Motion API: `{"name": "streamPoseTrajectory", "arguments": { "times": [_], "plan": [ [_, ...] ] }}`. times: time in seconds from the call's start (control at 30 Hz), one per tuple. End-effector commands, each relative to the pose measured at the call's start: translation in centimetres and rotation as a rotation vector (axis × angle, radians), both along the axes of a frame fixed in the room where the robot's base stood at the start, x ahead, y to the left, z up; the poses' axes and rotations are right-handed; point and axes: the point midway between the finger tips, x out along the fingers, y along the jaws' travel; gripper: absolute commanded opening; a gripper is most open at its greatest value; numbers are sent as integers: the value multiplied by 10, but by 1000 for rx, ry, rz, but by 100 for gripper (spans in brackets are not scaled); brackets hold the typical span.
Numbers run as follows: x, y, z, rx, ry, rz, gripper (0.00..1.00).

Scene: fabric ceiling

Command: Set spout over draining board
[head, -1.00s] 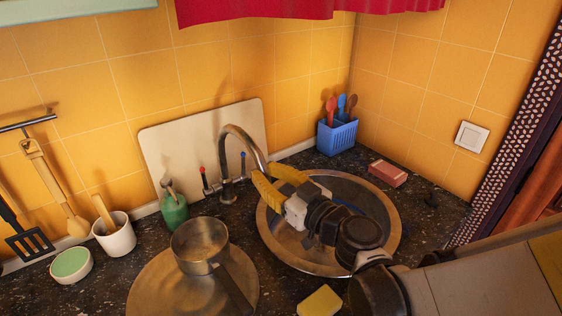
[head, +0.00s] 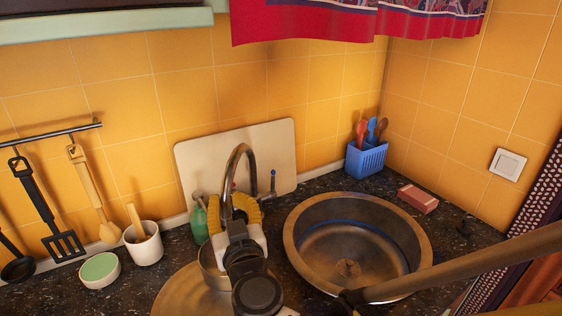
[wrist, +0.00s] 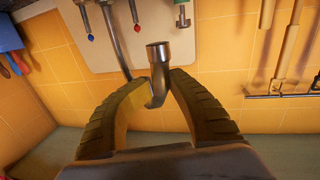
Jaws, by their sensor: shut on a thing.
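The metal tap spout (head: 240,150) arches up in front of the cutting board. Its outlet end comes down between the yellow fingers of my gripper (head: 238,205), which is shut on it. In the wrist view the spout (wrist: 158,58) shows between the two dark-ridged fingers of my gripper (wrist: 160,88). The round metal draining board (head: 180,292) lies left of the sink, partly hidden by my arm. The spout end appears over the near-right part of the board and its pot. The pot (head: 208,262) is mostly hidden behind my gripper.
The round sink (head: 300,235) is empty, right of my gripper. A green bottle (head: 200,222) stands close behind left. A white cup (head: 143,245) and green-topped bowl (head: 99,270) stand left. A blue cutlery holder (head: 367,160) and red sponge (head: 418,199) are back right.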

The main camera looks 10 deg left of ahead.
Motion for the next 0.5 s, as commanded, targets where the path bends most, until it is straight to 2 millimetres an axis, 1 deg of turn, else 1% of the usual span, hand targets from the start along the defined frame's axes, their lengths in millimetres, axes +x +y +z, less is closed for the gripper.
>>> {"name": "streamPoseTrajectory", "arguments": {
  "times": [0.03,0.2,0.5],
  "plan": [
    [0,5,0,-1,0,4,0],
    [0,13,0,-1,0,4,0],
    [1,15,0,-1,0,4,0]
  ]
}}
